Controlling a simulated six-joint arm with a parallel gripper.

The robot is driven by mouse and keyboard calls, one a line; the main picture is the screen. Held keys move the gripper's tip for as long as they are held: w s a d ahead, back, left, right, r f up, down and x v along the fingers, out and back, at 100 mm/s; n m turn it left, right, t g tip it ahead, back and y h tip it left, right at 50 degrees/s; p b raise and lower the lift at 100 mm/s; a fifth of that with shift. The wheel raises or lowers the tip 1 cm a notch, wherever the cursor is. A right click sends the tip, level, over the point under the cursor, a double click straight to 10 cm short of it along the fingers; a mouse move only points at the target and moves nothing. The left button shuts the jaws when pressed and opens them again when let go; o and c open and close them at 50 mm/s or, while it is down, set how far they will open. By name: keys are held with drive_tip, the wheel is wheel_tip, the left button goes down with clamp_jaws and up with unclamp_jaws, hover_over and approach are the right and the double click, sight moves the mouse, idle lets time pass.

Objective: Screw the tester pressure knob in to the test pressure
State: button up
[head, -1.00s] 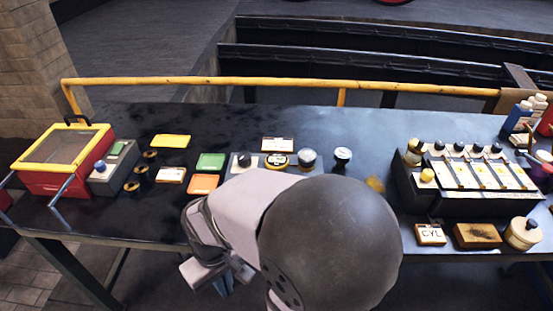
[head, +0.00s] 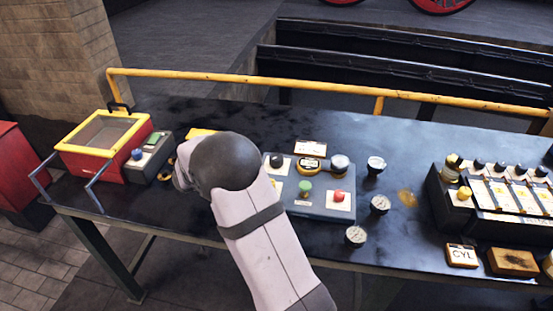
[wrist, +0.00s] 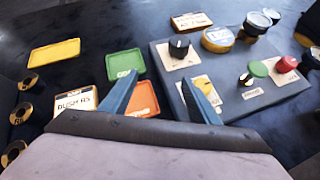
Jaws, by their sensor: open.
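The tester is a dark grey panel (head: 325,207); in the wrist view its bare top (wrist: 222,112) lies right of centre. A black knob (head: 277,160) stands on a cream plate at its far-left corner, and shows in the wrist view (wrist: 179,47). I cannot read which control is the pressure knob. The panel also bears a yellow-rimmed display (wrist: 222,39), a green knob (head: 306,187) and a red knob (head: 339,195). My gripper (wrist: 161,80) is open and empty, its blue fingers apart, nearer than the black knob. In the head view my arm hides it.
A red, yellow-framed box (head: 92,167) is at the far left, a valve rack (head: 455,215) at the right.

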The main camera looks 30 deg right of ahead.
sight(276, 157)
drive_tip(key=d+h, duration=0.1)
drive_tip(key=d, duration=0.3)
drive_tip(key=d+f+g+h, duration=0.1)
drive_tip(key=d, duration=0.1)
drive_tip(key=shift+w+d+f+h, duration=0.1)
drive_tip(key=shift+w+d+h, duration=0.1)
drive_tip(key=shift+d+h, duration=0.1)
drive_tip(key=shift+s+d+h, duration=0.15)
drive_tip(key=shift+d+h, duration=0.15)
drive_tip(key=shift+d, duration=0.1)
drive_tip(key=shift+p+x, duration=0.9)
drive_tip(key=shift+x, duration=2.7)
drive_tip(key=shift+c, duration=0.7)
drive_tip(key=c, duration=0.9)
